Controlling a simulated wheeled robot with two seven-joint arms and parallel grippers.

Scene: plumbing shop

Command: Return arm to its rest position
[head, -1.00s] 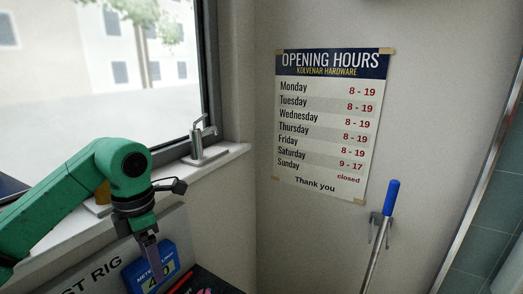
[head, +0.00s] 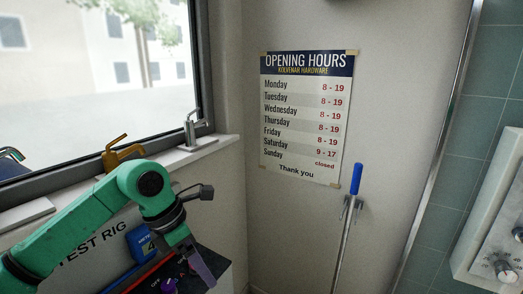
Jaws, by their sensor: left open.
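My left arm comes in from the lower left as a green arm with dark joints. My left gripper (head: 201,268) shows beyond the wrist, with a purple-grey finger pointing down. It is over the right part of the test rig (head: 95,246) and holds nothing that I can see. The rig has a grey panel lettered "TEST RIG", a blue meter box (head: 140,243), and a dark bench part with purple knobs. The arm covers part of the rig. My right gripper does not show.
A window sill (head: 205,148) carries a chrome tap (head: 191,130) and an orange-gold tap (head: 122,152). An opening hours poster (head: 302,115) hangs on the wall. A blue-handled pole (head: 356,180) hangs in a wall clip. A white panel with knobs (head: 500,225) stands at the right by green tiles.

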